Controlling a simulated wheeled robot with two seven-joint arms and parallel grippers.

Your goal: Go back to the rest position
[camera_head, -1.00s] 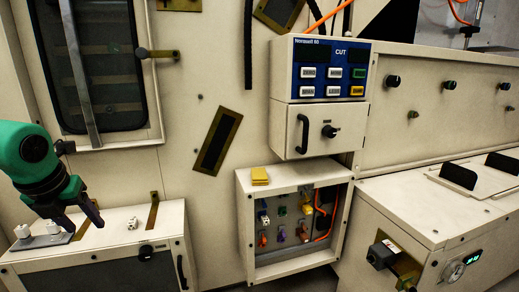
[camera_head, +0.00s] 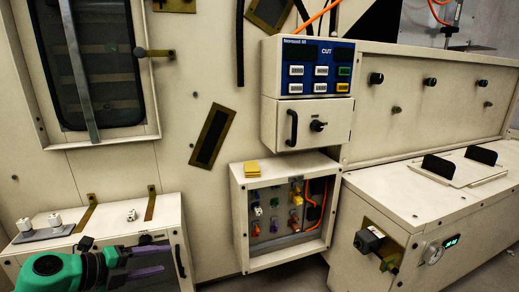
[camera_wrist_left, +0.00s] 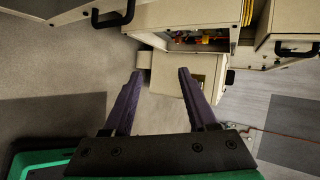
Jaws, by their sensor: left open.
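My left gripper (camera_head: 148,262) is at the lower left of the head view, in front of the low cream cabinet (camera_head: 160,225). Its two purple fingers point right, stand apart and hold nothing. In the left wrist view the open fingers (camera_wrist_left: 157,95) have only floor and cabinet parts beyond them. My right gripper is not in the head view.
A grey plate (camera_head: 45,235) with white pieces and a small white part (camera_head: 131,215) lie on the low cabinet. An open-fronted box (camera_head: 238,205) with coloured parts stands at the middle. A long cream machine (camera_head: 400,205) fills the right. Floor (camera_wrist_left: 50,70) shows below.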

